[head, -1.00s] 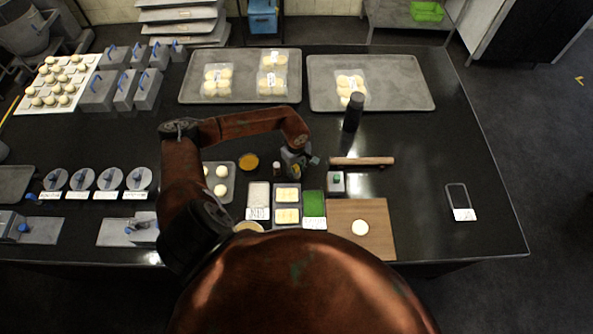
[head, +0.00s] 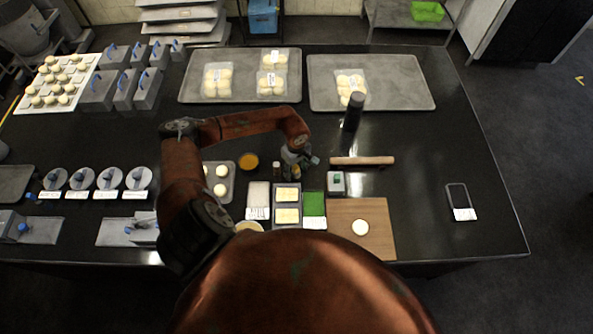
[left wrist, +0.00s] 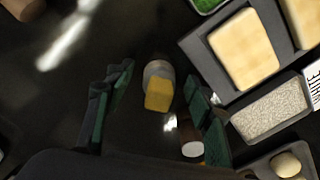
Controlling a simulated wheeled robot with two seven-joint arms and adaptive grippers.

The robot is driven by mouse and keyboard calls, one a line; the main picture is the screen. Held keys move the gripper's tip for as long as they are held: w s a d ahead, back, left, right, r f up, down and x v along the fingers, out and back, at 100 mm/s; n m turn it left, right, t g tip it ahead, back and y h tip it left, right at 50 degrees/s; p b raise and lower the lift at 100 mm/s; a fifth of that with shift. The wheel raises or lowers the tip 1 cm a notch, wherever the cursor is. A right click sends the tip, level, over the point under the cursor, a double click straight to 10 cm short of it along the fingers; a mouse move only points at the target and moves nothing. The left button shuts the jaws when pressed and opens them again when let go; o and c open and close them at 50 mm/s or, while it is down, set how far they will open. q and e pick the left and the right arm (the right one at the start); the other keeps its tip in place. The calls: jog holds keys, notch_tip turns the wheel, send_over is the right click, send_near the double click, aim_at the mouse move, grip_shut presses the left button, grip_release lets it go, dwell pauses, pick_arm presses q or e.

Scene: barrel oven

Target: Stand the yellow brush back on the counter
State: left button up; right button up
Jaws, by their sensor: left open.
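The yellow brush (left wrist: 158,94) shows in the left wrist view as a yellow block end with a pale grey round part beside it. It is on the dark counter (left wrist: 60,105), between the two green-padded fingers of my left gripper (left wrist: 157,76). The fingers are open, with dark gaps on both sides of the brush. I cannot tell surely whether it stands or leans. In the head view my left gripper (head: 302,161) is low over the counter and the brush (head: 296,171) is mostly hidden below it. My right gripper is not in view.
A small brown-and-white bottle (left wrist: 190,136) stands close to one finger. A rolling pin (head: 362,161), a tray of pale blocks (head: 287,204), a green container (head: 314,204) and an orange bowl (head: 249,161) are nearby. The counter at the right is mostly clear.

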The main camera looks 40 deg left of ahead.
pick_arm(q)
notch_tip(320, 180, up, 12)
dwell(0.5)
